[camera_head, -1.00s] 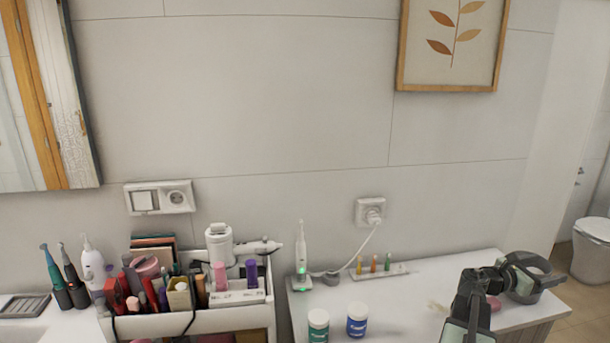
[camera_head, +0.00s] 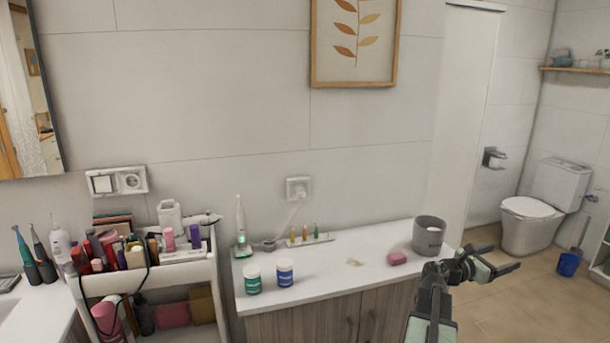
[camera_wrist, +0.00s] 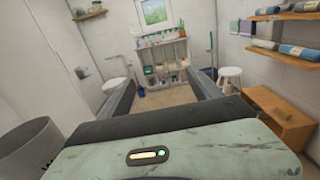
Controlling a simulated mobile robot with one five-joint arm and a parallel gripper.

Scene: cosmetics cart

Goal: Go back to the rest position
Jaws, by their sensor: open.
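My gripper (camera_head: 497,261) is in the head view at the lower right, past the right end of the white counter (camera_head: 340,258). Its jaws are apart and point to the right, with nothing between them. In the wrist view my open gripper (camera_wrist: 162,82) faces the far side of the bathroom, and only open room shows between the fingers. A grey cup (camera_head: 428,236) stands on the right end of the counter, behind my arm. It also shows at the left edge of the wrist view as a grey container (camera_wrist: 28,150).
A pink bar (camera_head: 397,258) and two jars, green (camera_head: 252,279) and blue (camera_head: 285,273), are on the counter. A cosmetics cart (camera_head: 180,270) stands left. A toilet (camera_head: 543,205) is at the far right. The wrist view shows a stool (camera_wrist: 229,80) and a wooden cabinet (camera_wrist: 278,117).

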